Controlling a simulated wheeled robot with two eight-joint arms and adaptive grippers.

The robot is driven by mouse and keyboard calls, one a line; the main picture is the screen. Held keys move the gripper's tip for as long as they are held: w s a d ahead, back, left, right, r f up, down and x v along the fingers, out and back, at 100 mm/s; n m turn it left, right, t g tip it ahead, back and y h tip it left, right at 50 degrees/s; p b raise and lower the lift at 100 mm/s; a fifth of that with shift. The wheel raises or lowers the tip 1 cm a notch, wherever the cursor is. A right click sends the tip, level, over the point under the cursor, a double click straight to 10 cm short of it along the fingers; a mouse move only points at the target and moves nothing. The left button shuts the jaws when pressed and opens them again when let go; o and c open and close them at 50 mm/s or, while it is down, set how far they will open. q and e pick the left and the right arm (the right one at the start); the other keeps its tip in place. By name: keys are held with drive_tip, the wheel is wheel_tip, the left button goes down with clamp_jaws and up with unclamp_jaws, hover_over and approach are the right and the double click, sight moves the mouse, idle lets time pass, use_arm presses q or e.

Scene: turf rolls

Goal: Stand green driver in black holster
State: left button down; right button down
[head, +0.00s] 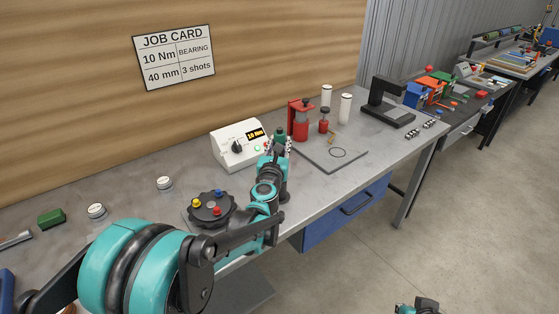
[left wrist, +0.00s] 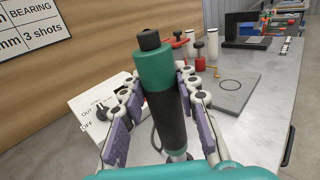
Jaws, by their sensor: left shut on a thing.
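My left gripper (head: 281,146) is shut on the green driver (head: 280,133), above the bench by the white control box. In the left wrist view, the green driver (left wrist: 154,70) stands nearly upright between the purple-padded fingers of the left gripper (left wrist: 152,105). It has a dark knob on top, a green upper part and a dark lower part. I cannot make out a black holster for certain in either view. The fingers of my right gripper do not show.
The white control box (head: 232,149) reads 10 Nm. A grey plate (head: 331,155) with a ring mark lies right of the driver, with red tools (head: 299,121) behind it. A black C-shaped stand (head: 390,103) is farther back. A black round knobbed piece (head: 211,207) stands nearer me.

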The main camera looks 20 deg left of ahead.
use_arm(q)
wheel_tip(320, 180, down, 3)
drive_tip(key=shift+f+b, duration=0.2)
drive_tip(key=shift+b, duration=0.55)
drive_tip(key=shift+f, duration=0.2)
drive_tip(key=shift+f, duration=0.1)
drive_tip(key=c, duration=1.1)
unclamp_jaws()
drive_tip(key=shift+c, duration=0.2)
